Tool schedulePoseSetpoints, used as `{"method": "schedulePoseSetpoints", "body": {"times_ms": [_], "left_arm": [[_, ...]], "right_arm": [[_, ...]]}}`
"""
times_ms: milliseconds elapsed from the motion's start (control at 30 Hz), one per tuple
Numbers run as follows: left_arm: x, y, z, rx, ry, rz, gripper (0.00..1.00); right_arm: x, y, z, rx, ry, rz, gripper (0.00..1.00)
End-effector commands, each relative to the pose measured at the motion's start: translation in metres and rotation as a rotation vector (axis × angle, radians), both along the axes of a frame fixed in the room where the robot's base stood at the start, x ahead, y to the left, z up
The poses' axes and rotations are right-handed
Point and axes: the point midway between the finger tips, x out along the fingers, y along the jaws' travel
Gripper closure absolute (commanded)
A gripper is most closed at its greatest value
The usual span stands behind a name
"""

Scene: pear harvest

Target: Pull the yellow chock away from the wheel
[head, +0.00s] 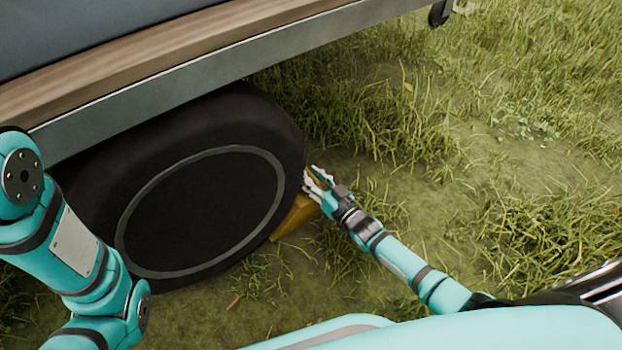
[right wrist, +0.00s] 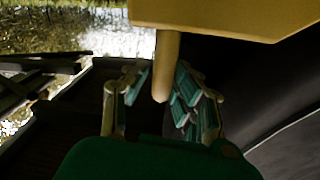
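The yellow chock (head: 294,219) sits on the ground against the right side of the black wheel (head: 200,205). In the right wrist view, the chock's body (right wrist: 235,15) fills the top, and its peg-like handle (right wrist: 167,65) points down between my fingers. My right gripper (head: 318,180) is at the chock's upper end, beside the tyre. In the wrist view its fingers (right wrist: 160,108) stand apart on both sides of the handle, with a gap at the left; contact at the right cannot be told. My left arm shows at the left, but its gripper is out of view.
The trailer's wooden and metal side rail (head: 200,72) hangs over the wheel and limits room above. A small caster (head: 439,13) shows at the top right. Grassy ground (head: 430,180) to the right of the wheel is open.

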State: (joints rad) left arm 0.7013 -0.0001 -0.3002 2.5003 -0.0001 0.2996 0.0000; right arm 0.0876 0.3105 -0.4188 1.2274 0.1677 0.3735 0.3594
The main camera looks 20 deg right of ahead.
Motion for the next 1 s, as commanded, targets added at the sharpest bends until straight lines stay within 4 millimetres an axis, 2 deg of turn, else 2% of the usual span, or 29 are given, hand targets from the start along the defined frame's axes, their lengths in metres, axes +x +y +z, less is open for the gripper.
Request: {"method": "schedulePoseSetpoints", "body": {"times_ms": [333, 533, 567, 1000], "left_arm": [[-0.0003, -0.0002, -0.0015, 0.001, -0.001, 0.0, 0.6], [-0.0002, -0.0001, -0.0016, 0.001, -0.001, 0.0, 0.6], [-0.0002, -0.0001, -0.0016, 0.001, -0.001, 0.0, 0.6], [-0.0001, -0.0001, -0.0016, 0.0, 0.0, 0.0, 0.6]], "right_arm": [[0.0033, 0.0015, 0.0007, 0.0, 0.0, 0.0, 0.73], [0.0031, 0.0013, 0.0005, 0.0, 0.0, 0.0, 0.98], [0.0031, 0.0014, 0.0006, 0.0, 0.0, 0.0, 1.0], [0.0028, 0.0013, 0.0004, 0.001, 0.0, 0.001, 1.0]]}}
